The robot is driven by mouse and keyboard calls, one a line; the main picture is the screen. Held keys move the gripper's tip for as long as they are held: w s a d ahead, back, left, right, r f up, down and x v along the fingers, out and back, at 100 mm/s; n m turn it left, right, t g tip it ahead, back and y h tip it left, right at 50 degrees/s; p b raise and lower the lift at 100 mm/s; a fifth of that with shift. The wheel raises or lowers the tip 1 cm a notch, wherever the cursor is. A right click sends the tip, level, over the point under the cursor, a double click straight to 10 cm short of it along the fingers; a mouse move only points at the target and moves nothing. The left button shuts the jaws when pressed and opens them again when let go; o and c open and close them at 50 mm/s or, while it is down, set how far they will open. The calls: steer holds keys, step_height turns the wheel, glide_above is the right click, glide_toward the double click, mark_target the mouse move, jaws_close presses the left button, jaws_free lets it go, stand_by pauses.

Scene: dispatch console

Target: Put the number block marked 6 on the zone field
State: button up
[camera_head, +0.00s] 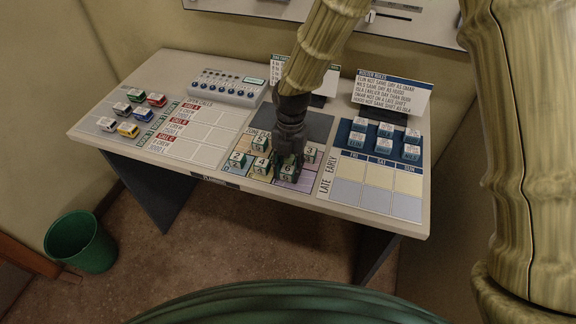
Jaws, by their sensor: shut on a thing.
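My gripper (287,168) points down over the right part of the zone field (303,184), a coloured patch at the front middle of the table. It is shut on a small green-and-white number block (288,173), whose mark looks like a 6 but is small. The block is low at the field's front right; I cannot tell whether it touches the surface. Other number blocks stand close by: the 2 (237,159), the 4 (261,165) and the 3 (311,154). The dark fingers hide part of the field behind the held block.
Toy vehicles (128,130) stand at the table's left beside a call grid (196,134). A button console (228,88) is behind. Name blocks (411,137) sit on a blue tray at right, above an empty shift grid (377,187). A rules sign (392,94) stands behind.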

steer(key=shift+f, duration=0.1)
steer(key=o, duration=0.9)
step_height(320, 180, up, 12)
steer(key=w+b, duration=0.1)
steer(key=b, duration=0.1)
steer(key=shift+w+d+b, duration=0.25)
steer(key=shift+w+b, duration=0.05)
steer(key=shift+w, duration=0.05)
stand_by(0.3)
